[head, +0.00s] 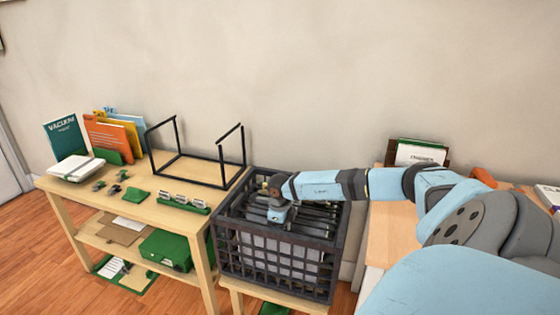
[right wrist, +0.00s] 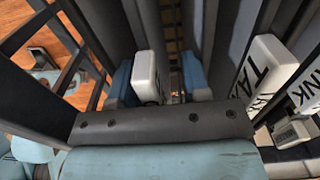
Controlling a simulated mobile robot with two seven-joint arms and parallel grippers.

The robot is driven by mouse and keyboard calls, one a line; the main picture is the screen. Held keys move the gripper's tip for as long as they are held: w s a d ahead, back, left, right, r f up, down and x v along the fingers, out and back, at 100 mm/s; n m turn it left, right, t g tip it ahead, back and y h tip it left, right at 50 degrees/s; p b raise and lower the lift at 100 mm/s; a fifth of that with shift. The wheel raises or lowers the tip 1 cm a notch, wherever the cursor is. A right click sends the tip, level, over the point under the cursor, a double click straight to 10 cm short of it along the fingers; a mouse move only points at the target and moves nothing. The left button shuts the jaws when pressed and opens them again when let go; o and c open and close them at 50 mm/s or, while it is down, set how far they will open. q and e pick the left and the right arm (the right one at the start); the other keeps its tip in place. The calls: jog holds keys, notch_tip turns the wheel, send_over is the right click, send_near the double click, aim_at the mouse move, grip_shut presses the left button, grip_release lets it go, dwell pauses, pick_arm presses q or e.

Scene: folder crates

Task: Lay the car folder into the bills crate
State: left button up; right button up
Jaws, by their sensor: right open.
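A black lattice crate (head: 275,262) stands at the centre on a low wooden stand, with several dark hanging folders (head: 318,222) in it. No label naming it bills is readable. My right gripper (head: 279,212) reaches down into the top of this crate from the right. In the right wrist view its blue fingers (right wrist: 160,82) are apart, with a white tab (right wrist: 147,76) between or just beyond them. That tab's text is not readable, so I cannot tell whether it is the car folder.
A wooden table (head: 150,208) on the left holds an empty black wire frame (head: 198,183), a teal book (head: 67,140), orange folders (head: 107,138) and small green items. A second table (head: 388,232) at right holds a dark box of papers (head: 418,152). My right arm covers part of it.

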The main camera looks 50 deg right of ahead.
notch_tip(320, 180, up, 3)
jog(key=shift+f+p, duration=0.2)
jog(key=shift+p, duration=0.25)
pick_arm(q)
jog(key=f+g, duration=0.1)
jog(key=s+a+f+y+p, duration=0.1)
jog(key=f, duration=0.1)
jog(key=a+f+g+p, duration=0.1)
jog(key=f, duration=0.1)
jog(key=shift+s+a+f+g+y, duration=0.2)
jog(key=shift+g+y, duration=0.1)
jog(key=shift+y, duration=0.1)
pick_arm(e)
notch_tip(320, 180, up, 11)
pick_arm(q)
jog(key=shift+r, duration=0.1)
pick_arm(e)
jog(key=shift+r, duration=0.1)
